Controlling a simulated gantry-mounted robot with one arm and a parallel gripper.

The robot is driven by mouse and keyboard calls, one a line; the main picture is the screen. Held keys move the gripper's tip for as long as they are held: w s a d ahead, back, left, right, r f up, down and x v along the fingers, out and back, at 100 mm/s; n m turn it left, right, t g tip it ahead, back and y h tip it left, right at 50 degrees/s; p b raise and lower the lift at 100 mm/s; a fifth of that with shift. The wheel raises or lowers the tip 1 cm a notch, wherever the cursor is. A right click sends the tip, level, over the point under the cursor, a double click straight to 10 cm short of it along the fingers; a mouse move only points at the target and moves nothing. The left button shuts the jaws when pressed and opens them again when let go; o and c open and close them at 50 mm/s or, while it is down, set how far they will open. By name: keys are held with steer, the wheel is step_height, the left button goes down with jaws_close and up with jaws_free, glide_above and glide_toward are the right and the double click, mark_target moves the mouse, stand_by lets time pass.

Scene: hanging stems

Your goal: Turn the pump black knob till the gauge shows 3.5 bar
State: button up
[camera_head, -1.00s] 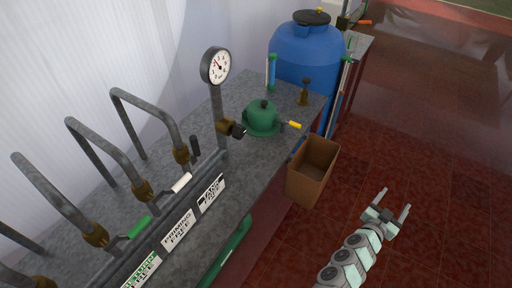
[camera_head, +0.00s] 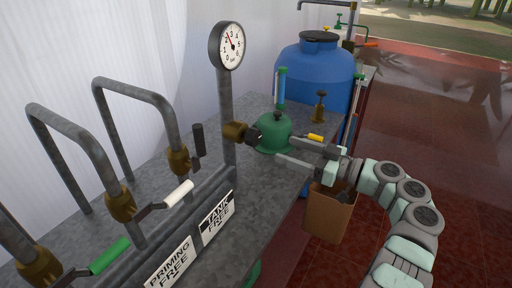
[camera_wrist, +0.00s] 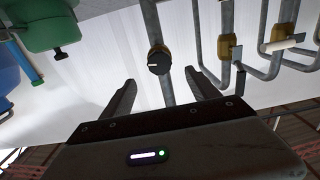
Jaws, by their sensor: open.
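The round white gauge (camera_head: 232,46) stands on a grey pipe. Its red needle points up and left, near the 2; the exact reading is too small to tell. Below it, a black knob (camera_head: 253,137) sits on a brass fitting on the same pipe. In the wrist view the knob (camera_wrist: 159,63) shows a white mark and lies ahead, between my finger lines. My gripper (camera_head: 284,150) is open and empty, to the right of the knob and apart from it. Its two fingers also show in the wrist view (camera_wrist: 160,78).
A green domed vessel (camera_head: 273,133) with a small black top knob stands on the grey counter (camera_head: 150,200), close behind my fingers. A blue tank (camera_head: 318,72) stands behind. A brown box (camera_head: 328,220) is below my gripper. Several bent pipes with handles rise at left.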

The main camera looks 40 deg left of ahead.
mark_target(257, 139)
steer(key=a, duration=0.3)
steer(key=s+a+b, duration=0.1)
steer(key=a, duration=0.2)
steer(key=a+b, duration=0.1)
steer(key=a, duration=0.3)
steer(key=shift+s+a+f, duration=0.1)
steer(key=shift+s+f, duration=0.05)
steer(key=shift+s, duration=0.2)
steer(key=shift+c, duration=0.4)
steer(key=c, duration=1.3)
steer(key=shift+r+m+p, duration=0.2)
steer(key=shift+m+p, duration=0.1)
steer(key=shift+m, duration=0.1)
steer(key=m+p, duration=0.3)
steer(key=shift+r+m, duration=0.15)
steer(key=shift+m, duration=0.25)
steer(key=m+p, duration=0.3)
steer(key=m, duration=0.2)
steer(key=shift+s+m, duration=0.1)
steer(key=shift+m, duration=0.3)
